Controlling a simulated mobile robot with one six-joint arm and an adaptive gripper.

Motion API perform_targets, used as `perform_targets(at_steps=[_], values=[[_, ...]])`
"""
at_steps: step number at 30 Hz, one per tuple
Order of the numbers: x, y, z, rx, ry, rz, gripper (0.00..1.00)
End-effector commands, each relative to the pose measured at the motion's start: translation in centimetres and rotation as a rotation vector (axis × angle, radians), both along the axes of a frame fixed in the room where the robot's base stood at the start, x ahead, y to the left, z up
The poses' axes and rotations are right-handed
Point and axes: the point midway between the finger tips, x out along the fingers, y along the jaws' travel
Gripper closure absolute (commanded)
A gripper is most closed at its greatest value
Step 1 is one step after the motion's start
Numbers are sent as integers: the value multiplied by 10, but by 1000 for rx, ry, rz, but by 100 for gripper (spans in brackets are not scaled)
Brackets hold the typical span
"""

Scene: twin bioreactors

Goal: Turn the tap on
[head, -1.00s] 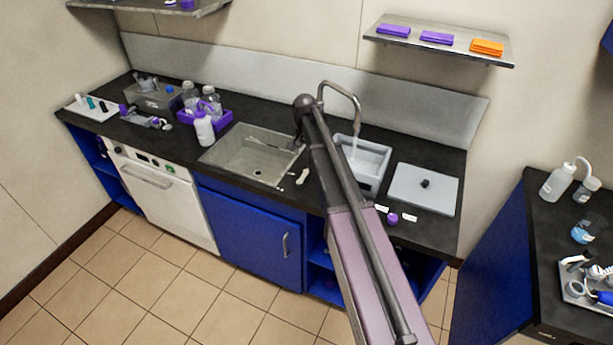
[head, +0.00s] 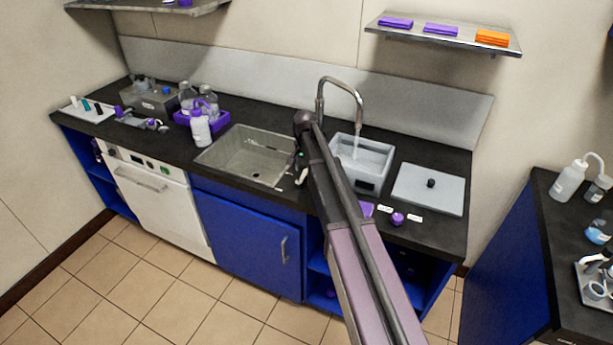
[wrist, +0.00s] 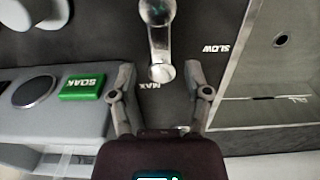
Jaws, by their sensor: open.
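The tap's curved metal spout (head: 340,84) rises behind the grey basin (head: 374,184) in the head view. A thin pale streak hangs under the spout's end; I cannot tell if it is running water. In the wrist view a shiny metal lever (wrist: 159,42) with a round end at the top lies over the dark counter. My gripper (wrist: 160,70) is open, one finger on each side of the lever's lower end, with gaps on both sides. MAX and SLOW labels (wrist: 216,48) are on the counter beside the lever. My arm hides much of this spot in the head view.
A green SOAK button (wrist: 82,87) and a round dark knob (wrist: 35,91) are close left of my gripper. A metal sink (head: 247,155) is left of the arm. A grey lid (head: 428,189) lies right of the basin. A purple rack (head: 203,120) holds bottles.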

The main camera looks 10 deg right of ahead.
Motion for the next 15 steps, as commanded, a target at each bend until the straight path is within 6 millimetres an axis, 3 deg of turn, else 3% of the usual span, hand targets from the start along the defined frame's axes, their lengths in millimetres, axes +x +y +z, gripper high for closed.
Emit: perform_targets(at_steps=[6,15], values=[[0,0,-12,0,0,0,37],[0,0,-13,0,0,0,37]])
